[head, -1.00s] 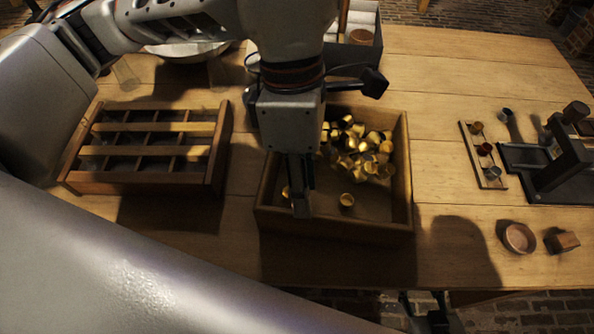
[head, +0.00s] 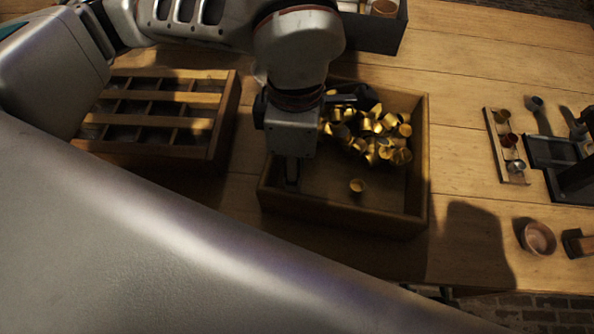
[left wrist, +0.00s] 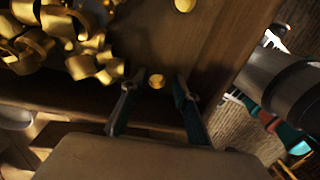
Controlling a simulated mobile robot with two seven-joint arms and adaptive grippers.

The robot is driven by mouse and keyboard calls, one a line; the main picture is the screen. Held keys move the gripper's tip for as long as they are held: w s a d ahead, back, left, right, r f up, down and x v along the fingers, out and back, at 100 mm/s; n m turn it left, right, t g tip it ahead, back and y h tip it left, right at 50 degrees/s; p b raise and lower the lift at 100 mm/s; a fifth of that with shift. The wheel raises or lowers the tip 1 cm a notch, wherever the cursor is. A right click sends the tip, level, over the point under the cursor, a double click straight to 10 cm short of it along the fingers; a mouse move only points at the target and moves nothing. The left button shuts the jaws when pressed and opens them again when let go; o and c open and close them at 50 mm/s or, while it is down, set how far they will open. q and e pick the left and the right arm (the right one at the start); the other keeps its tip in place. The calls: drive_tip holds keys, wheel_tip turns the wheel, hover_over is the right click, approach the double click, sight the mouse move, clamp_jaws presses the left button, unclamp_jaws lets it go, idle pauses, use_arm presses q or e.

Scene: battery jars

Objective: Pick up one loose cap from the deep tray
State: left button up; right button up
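The deep tray (head: 421,160) is a wooden box in the middle of the table. A pile of gold caps (head: 385,125) fills its far right part. One loose cap (head: 357,186) lies apart on the bare floor and shows at the top of the left wrist view (left wrist: 185,5). My left gripper (head: 291,178) points down into the tray's left part. In the left wrist view its two fingers (left wrist: 157,77) are apart, with a single gold cap (left wrist: 157,82) seen between the tips. I cannot tell whether they touch it. The head view hides this cap. My right gripper is not in view.
A wooden compartment tray (head: 228,115) stands left of the deep tray. To the right are a narrow cap rack (head: 497,140), a dark fixture (head: 550,160) and a small round bowl (head: 538,238). A dark box (head: 375,35) stands behind. My arm covers the lower left.

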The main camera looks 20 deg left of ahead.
use_arm(q)
drive_tip(key=c, duration=0.6)
drive_tip(key=shift+c, duration=0.3)
drive_tip(key=shift+r, duration=0.1)
